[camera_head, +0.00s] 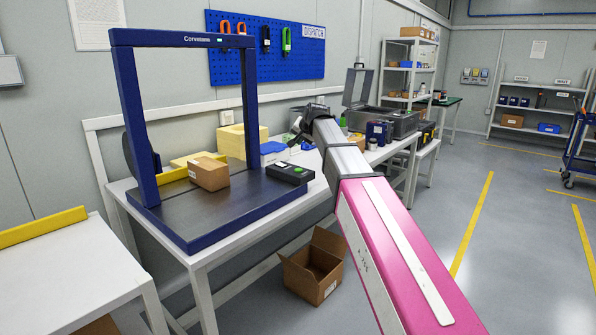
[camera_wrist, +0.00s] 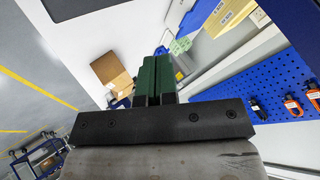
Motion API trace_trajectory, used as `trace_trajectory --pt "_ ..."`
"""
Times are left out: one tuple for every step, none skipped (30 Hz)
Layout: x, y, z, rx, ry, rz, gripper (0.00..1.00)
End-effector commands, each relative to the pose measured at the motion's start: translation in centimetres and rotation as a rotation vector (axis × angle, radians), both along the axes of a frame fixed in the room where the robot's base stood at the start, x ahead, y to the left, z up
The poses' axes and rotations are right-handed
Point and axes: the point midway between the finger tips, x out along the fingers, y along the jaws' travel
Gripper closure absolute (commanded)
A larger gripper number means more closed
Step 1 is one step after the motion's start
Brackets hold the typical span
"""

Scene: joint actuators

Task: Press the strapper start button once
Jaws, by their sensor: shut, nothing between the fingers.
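The strapper (camera_head: 208,214) is a dark blue frame arch over a dark flat bed on the white table. A small black control box (camera_head: 286,175) sits at the right side of its bed, with a small green button (camera_head: 299,171) on top. My gripper (camera_head: 294,139) is above the table, behind and above the control box, apart from it. In the wrist view my gripper's green fingers (camera_wrist: 154,62) are together and empty. The button cannot be made out in the wrist view.
A cardboard box (camera_head: 209,174) stands on the strapper bed. Yellow boxes (camera_head: 243,141) are at the wall behind. An open grey case (camera_head: 386,120) and small items stand farther along the table. An open carton (camera_head: 312,266) is on the floor.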

Motion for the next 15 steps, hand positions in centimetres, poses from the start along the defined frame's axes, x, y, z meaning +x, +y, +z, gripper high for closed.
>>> trace_trajectory --pt "0.0 0.0 -0.2 0.0 0.0 0.0 1.0" --pt "0.0 0.0 -0.3 0.0 0.001 0.001 1.0" --pt "0.0 0.0 -0.6 -0.001 0.001 0.0 1.0" --pt "0.0 0.0 -0.9 -0.001 0.001 0.0 1.0" --pt "-0.1 0.0 -1.1 -0.001 0.002 0.001 1.0" --pt "-0.1 0.0 -1.6 -0.001 0.002 0.001 1.0" --pt "-0.1 0.0 -1.9 -0.001 0.002 0.001 1.0" --pt "-0.1 0.0 -2.3 0.0 0.002 -0.001 1.0" --pt "-0.1 0.0 -2.7 0.0 0.002 -0.001 1.0" --pt "-0.1 0.0 -3.1 0.0 0.002 -0.001 1.0" --pt "-0.1 0.0 -3.5 0.0 0.002 0.0 1.0" --pt "-0.1 0.0 -4.1 0.0 0.002 0.0 1.0" --pt "-0.1 0.0 -4.5 0.0 0.002 0.0 1.0" --pt "-0.1 0.0 -4.8 0.0 0.002 -0.001 1.0" --pt "-0.1 0.0 -5.3 0.0 0.002 -0.001 1.0"
